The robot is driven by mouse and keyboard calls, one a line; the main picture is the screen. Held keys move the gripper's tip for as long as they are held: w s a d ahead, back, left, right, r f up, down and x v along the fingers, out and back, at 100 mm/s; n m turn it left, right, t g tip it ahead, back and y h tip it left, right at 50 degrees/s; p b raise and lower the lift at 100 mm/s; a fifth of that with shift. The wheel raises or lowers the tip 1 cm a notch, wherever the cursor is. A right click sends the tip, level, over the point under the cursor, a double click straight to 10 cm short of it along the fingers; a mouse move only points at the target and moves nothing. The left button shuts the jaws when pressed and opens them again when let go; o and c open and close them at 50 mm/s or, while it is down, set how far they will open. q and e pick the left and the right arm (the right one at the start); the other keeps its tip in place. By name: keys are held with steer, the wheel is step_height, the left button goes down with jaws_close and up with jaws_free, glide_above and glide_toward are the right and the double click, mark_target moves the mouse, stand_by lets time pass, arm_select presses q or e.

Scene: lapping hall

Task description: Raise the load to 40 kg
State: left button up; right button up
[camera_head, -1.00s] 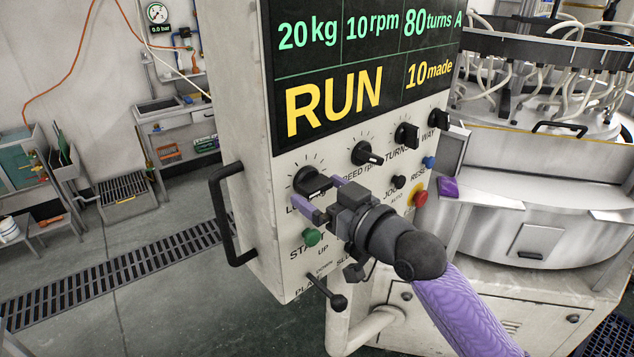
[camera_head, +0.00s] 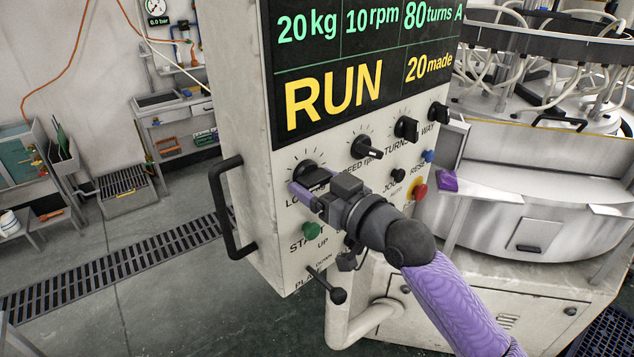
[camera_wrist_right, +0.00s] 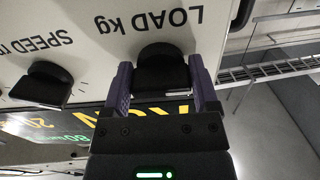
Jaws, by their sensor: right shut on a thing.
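The load knob (camera_head: 313,171) is black and sits at the left of the knob row on the control panel (camera_head: 262,215). It also shows in the wrist view (camera_wrist_right: 162,72) under the upside-down label "LOAD kg". My right gripper (camera_head: 308,190) is at the knob, with its purple fingers on either side, shut on it. The fingers hide part of the knob and its label. The display (camera_head: 365,65) reads 20 kg, 10 rpm, 80 turns A, RUN and 20 made. My left gripper is not in view.
The speed knob (camera_head: 366,147) and the turns knob (camera_head: 406,128) are to the right. Below are a green start button (camera_head: 311,230), a red button (camera_head: 419,192) and a black lever (camera_head: 337,294). A black handle (camera_head: 222,212) sticks out at the panel's left.

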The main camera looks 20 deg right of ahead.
steer(key=shift+r+m+p, duration=0.2)
steer(key=shift+m+p, duration=0.75)
steer(key=shift+m, duration=0.15)
steer(key=m+p, duration=0.1)
steer(key=m, duration=0.1)
steer(key=shift+s+a+m+p, duration=0.1)
steer(key=shift+m+p, duration=0.3)
steer(key=m+p, duration=0.1)
steer(key=m, duration=0.2)
steer(key=shift+a+p, duration=0.1)
steer(key=shift+p, duration=0.25)
steer(key=shift+m+p, duration=0.6)
steer(key=shift+m, duration=1.1)
steer(key=o, duration=1.1)
